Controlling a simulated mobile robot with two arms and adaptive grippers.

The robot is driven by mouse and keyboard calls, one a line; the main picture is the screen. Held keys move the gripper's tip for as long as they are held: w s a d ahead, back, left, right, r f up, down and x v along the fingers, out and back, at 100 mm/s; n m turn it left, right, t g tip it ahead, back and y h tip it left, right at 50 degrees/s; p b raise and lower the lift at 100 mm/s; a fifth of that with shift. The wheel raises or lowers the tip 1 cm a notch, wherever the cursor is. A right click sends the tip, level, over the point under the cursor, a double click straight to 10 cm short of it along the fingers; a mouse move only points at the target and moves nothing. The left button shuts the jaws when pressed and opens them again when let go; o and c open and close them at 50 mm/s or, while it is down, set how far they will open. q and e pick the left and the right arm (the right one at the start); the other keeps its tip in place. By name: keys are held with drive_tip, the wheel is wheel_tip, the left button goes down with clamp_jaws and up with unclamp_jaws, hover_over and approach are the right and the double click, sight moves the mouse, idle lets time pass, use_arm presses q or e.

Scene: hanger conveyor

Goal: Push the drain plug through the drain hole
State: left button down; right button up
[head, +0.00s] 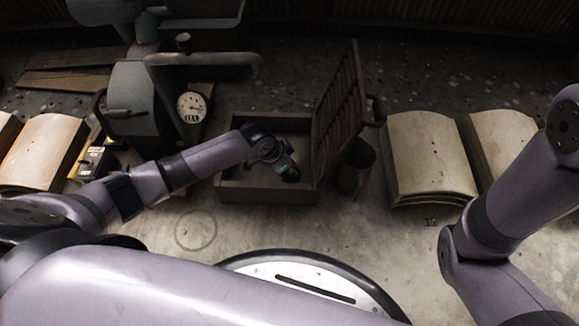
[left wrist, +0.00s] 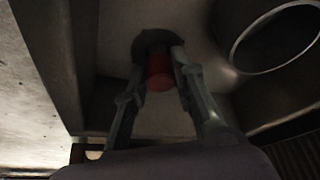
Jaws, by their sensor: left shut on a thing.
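The red drain plug (left wrist: 158,74) sits between the two fingers of my left gripper (left wrist: 158,66) in the left wrist view. The gripper is shut on it. A dark round patch (left wrist: 156,40) lies right behind the plug; I cannot tell whether it is the drain hole or part of the plug, nor whether the plug is in a hole. In the head view my left gripper (head: 287,172) reaches down into the open wooden box (head: 262,196); the plug is hidden there. My right arm shows at the right, but its gripper is out of frame.
A slatted lid (head: 341,105) stands raised at the box's right side. A dark mug (head: 355,168) stands right of the box; a round rim (left wrist: 275,38) shows in the wrist view. Open books (head: 430,155) lie right. A machine with a dial (head: 191,107) stands left.

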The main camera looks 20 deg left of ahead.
use_arm(q)
drive_tip(key=shift+f, duration=0.9)
idle(0.3)
drive_tip(key=c, duration=1.6)
unclamp_jaws()
drive_tip(key=shift+s+f, duration=0.1)
drive_tip(key=shift+o, duration=0.7)
drive_tip(key=o, duration=0.5)
